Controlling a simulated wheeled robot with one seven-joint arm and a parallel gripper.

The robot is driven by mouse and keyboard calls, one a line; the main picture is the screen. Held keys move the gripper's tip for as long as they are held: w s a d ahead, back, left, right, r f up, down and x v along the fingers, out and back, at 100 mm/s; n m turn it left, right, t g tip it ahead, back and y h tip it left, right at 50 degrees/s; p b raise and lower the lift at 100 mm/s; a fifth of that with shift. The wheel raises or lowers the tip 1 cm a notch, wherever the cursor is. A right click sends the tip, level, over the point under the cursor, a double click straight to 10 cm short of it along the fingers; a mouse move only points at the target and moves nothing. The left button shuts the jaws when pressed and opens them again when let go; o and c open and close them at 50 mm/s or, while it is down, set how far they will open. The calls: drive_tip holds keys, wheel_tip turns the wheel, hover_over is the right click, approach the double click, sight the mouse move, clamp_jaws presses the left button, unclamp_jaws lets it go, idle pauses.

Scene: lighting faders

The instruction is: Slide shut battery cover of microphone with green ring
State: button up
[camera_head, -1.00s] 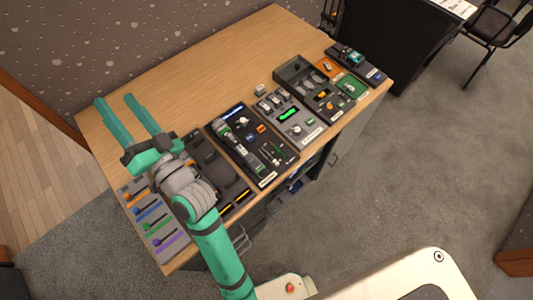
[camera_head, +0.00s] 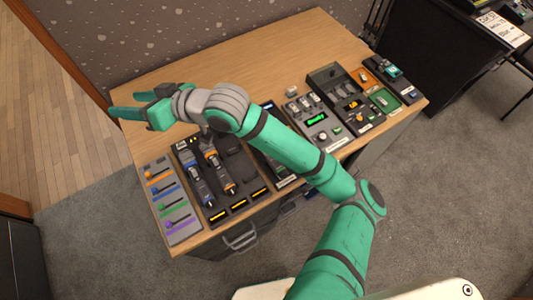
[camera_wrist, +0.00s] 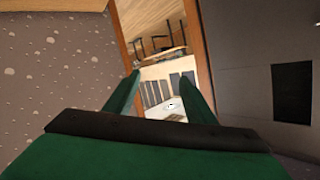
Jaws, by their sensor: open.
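My gripper (camera_head: 122,104) is open and empty, held over the table's far left corner and pointing left. In the wrist view its two green fingers (camera_wrist: 162,80) stand apart with nothing between them. Two grey microphones, one with a blue ring (camera_head: 195,172) and one with an orange ring (camera_head: 216,168), lie in the dark charging tray (camera_head: 213,214) behind and below my wrist. I cannot make out a microphone with a green ring now. My forearm covers most of the dark panel (camera_head: 284,182) right of the tray, where a microphone-like item with green showed earlier.
A grey panel with coloured faders (camera_head: 168,200) lies at the table's left end. Right of my arm are a panel with a green display (camera_head: 316,120), a dark panel (camera_head: 345,95) and small trays. The back of the wooden table (camera_head: 240,65) is clear.

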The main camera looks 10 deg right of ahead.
drive_tip(key=s+d+f+g+h, duration=0.15)
drive_tip(key=d+f+h, duration=0.25)
drive_tip(key=d+f, duration=0.45)
drive_tip(key=m+g+h, duration=0.4)
drive_tip(key=g+h, duration=0.2)
drive_tip(key=h, duration=0.2)
approach(285, 174)
drive_tip(key=f, duration=0.6)
drive_tip(key=a+f, duration=0.1)
drive_tip(key=f, duration=0.2)
drive_tip(key=shift+s+f, duration=0.25)
drive_tip(key=shift+f, duration=0.15)
drive_tip(key=c, duration=1.1)
